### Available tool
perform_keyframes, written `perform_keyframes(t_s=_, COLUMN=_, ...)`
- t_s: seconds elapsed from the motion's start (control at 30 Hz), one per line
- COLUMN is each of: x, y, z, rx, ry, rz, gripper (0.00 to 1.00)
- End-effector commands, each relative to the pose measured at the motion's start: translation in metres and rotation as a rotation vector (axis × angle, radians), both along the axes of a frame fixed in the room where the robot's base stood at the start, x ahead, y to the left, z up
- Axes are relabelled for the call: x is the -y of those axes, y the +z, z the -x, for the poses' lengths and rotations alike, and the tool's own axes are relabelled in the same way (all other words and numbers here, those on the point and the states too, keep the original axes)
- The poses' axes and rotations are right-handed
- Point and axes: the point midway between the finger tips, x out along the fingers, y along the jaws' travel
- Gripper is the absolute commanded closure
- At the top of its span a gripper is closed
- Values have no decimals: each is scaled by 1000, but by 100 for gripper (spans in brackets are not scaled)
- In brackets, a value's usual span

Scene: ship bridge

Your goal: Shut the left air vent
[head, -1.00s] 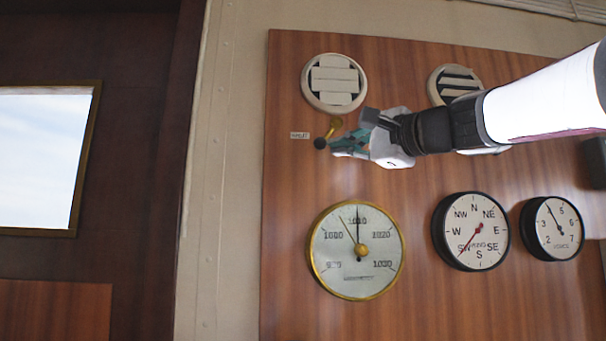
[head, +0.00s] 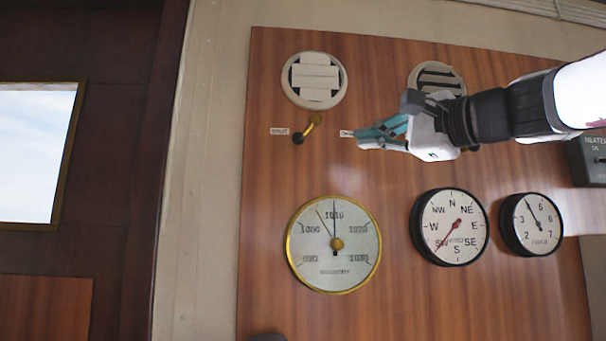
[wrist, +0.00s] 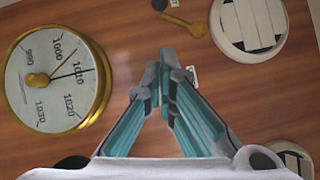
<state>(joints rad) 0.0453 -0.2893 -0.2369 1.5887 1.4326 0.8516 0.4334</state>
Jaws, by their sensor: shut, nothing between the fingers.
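The left air vent (head: 314,80) is a round cream vent high on the wooden panel. Its slats lie flat, with no wide dark gaps between them. Below it is a brass lever (head: 312,125) with a black knob (head: 298,138), pointing down-left beside the label "SHUT" (head: 279,131). My gripper (head: 358,139) is shut and empty to the right of the knob, apart from it, by a second small label (head: 347,133). The wrist view shows the closed fingertips (wrist: 163,66), with the lever (wrist: 184,22) and vent (wrist: 248,24) beyond them.
A second vent (head: 437,80) with dark gaps between its slats is to the right, partly behind my gripper. A brass barometer (head: 334,245) and two black-rimmed dials (head: 450,227) (head: 531,224) are below. A grey box (head: 588,160) is at the far right.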

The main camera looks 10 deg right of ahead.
Motion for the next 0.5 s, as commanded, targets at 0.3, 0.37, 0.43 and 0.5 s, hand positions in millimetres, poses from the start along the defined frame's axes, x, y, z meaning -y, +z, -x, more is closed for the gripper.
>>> perform_keyframes(t_s=0.3, x=17, y=-3, z=26, rx=-1, ry=0, rz=1, gripper=100)
perform_keyframes(t_s=0.37, x=17, y=-3, z=27, rx=-1, ry=0, rz=1, gripper=100)
perform_keyframes(t_s=0.43, x=17, y=-4, z=27, rx=-1, ry=0, rz=1, gripper=100)
perform_keyframes(t_s=0.5, x=17, y=-3, z=27, rx=-1, ry=0, rz=1, gripper=100)
